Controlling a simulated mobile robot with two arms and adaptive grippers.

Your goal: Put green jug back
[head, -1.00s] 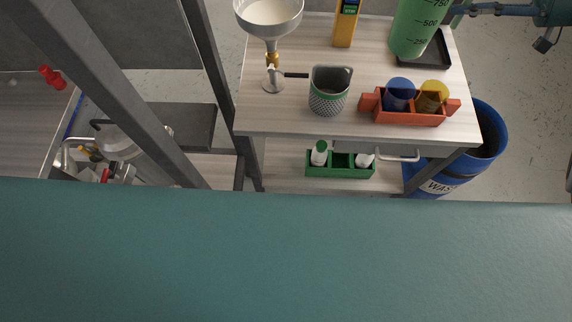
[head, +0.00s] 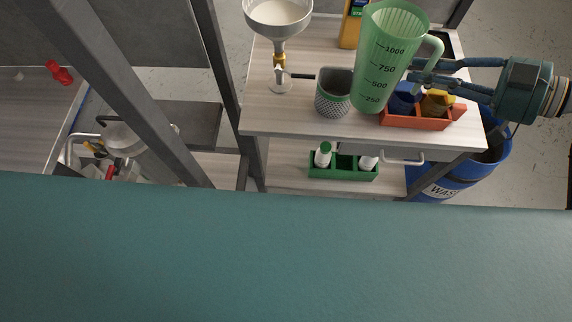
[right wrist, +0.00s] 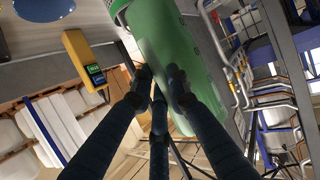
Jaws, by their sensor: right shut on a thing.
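The green jug (head: 385,65) with black volume marks is upright with a slight tilt, between the mesh cup (head: 333,98) and the orange-red caddy (head: 415,122) in the head view. It overlaps the caddy's left end; its height over the worktable is hard to tell. My right gripper (head: 424,78) comes in from the right and is shut on the jug's handle (head: 436,48). In the right wrist view the jug (right wrist: 178,60) rises beyond the fingers (right wrist: 160,88). A black tray (head: 458,44) is partly hidden behind the jug and gripper. My left gripper is not in view.
A funnel on a stand (head: 278,16) and a yellow meter (head: 350,30) stand on the worktable (head: 285,118). The caddy holds blue and yellow cups. A green crate with bottles (head: 343,172) is on the lower shelf. A blue waste drum (head: 480,170) stands at the right.

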